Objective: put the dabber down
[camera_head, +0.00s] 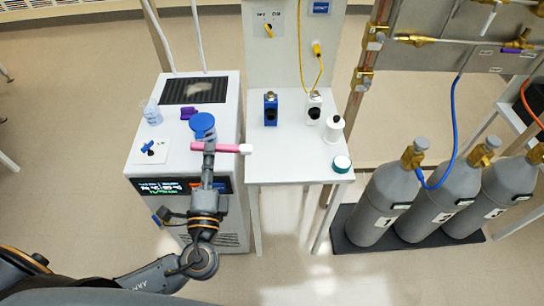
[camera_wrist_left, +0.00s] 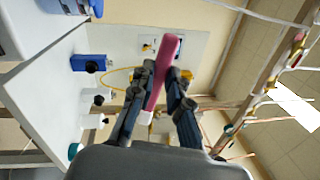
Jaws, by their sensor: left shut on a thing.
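The dabber (camera_head: 226,148) is a pink stick with a white end that points right in the head view. My left gripper (camera_head: 209,150) is shut on it and holds it crosswise in front of the white machine and the table's left edge. In the left wrist view the pink dabber (camera_wrist_left: 165,62) sits between the two dark fingers of the gripper (camera_wrist_left: 161,85), its white end low by the left finger. My right gripper is not in view.
The white table (camera_head: 290,164) holds a blue device (camera_head: 270,109), a white device (camera_head: 313,107), a white bottle (camera_head: 333,130) and a teal-lidded jar (camera_head: 342,164). Its front middle is clear. A blue-lidded container (camera_head: 203,124) and a beaker (camera_head: 151,112) stand on the machine (camera_head: 170,132). Gas cylinders (camera_head: 384,205) stand right.

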